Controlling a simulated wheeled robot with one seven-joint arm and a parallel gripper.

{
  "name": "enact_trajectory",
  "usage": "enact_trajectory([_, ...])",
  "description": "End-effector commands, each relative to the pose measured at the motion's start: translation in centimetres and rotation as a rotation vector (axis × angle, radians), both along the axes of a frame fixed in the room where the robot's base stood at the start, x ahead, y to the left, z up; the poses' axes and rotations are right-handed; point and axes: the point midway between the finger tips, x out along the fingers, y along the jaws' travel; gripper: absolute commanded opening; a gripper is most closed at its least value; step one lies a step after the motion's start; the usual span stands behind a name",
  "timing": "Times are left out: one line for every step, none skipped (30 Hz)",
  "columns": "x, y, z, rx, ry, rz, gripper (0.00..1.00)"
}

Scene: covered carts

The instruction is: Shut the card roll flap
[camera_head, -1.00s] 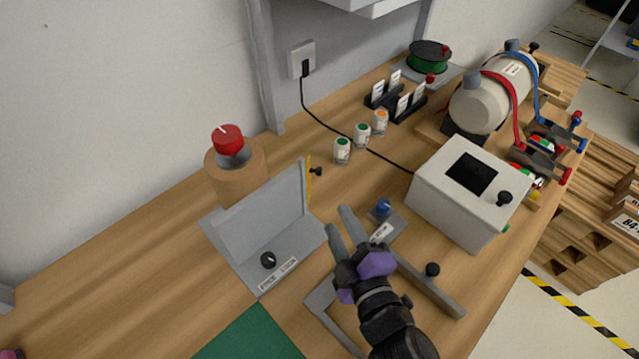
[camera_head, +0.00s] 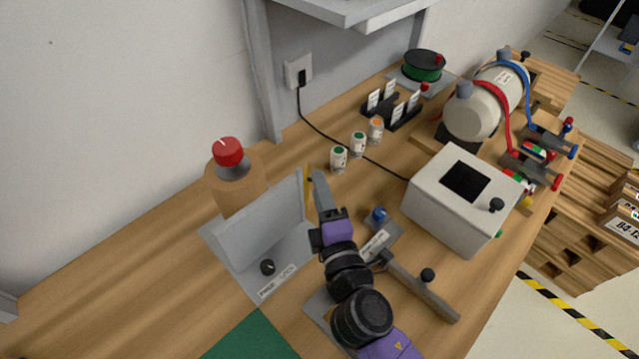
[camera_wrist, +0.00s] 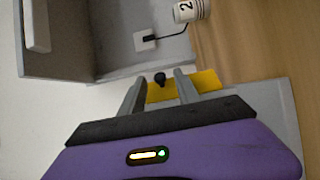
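My gripper (camera_head: 318,180) is just right of the flap. In the wrist view its fingers are apart, with the knob between their tips; I see no contact.
A white box (camera_head: 465,200) with a dark screen stands to the right, its cable running to a wall socket (camera_head: 298,71). Several small jars (camera_head: 358,143) stand behind the gripper. A blue knob (camera_head: 379,215) is close right. The bench at left is clear.

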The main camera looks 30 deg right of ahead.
Motion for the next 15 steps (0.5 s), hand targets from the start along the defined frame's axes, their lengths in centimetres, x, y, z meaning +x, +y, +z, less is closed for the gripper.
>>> enact_trajectory([0.35, -0.09, 0.15, 0.000, -0.001, 0.000, 0.39])
enact_trajectory([0.47, -0.13, 0.11, 0.000, -0.001, 0.000, 0.39])
enact_trajectory([0.58, -0.15, 0.06, 0.000, 0.000, 0.000, 0.39])
enact_trajectory([0.64, -0.17, 0.02, 0.000, 0.000, 0.000, 0.39])
enact_trajectory([0.67, -0.17, -0.01, 0.001, 0.000, 0.000, 0.39])
enact_trajectory([0.69, -0.18, -0.03, 0.001, 0.001, 0.000, 0.39])
enact_trajectory([0.69, -0.18, -0.04, 0.001, 0.001, 0.000, 0.39])
enact_trajectory([0.68, -0.18, -0.05, 0.001, 0.001, 0.000, 0.39])
enact_trajectory([0.67, -0.17, -0.05, 0.001, 0.000, 0.000, 0.39])
enact_trajectory([0.67, -0.17, -0.05, 0.001, 0.000, 0.000, 0.39])
enact_trajectory([0.67, -0.16, -0.04, 0.001, 0.000, 0.000, 0.39])
enact_trajectory([0.66, -0.16, -0.04, 0.001, 0.000, 0.000, 0.33])
enact_trajectory([0.66, -0.16, -0.04, 0.001, 0.000, 0.000, 0.27])
enact_trajectory([0.66, -0.16, -0.03, 0.001, 0.000, 0.000, 0.21])
enact_trajectory([0.65, -0.16, -0.03, 0.001, 0.000, 0.000, 0.13])
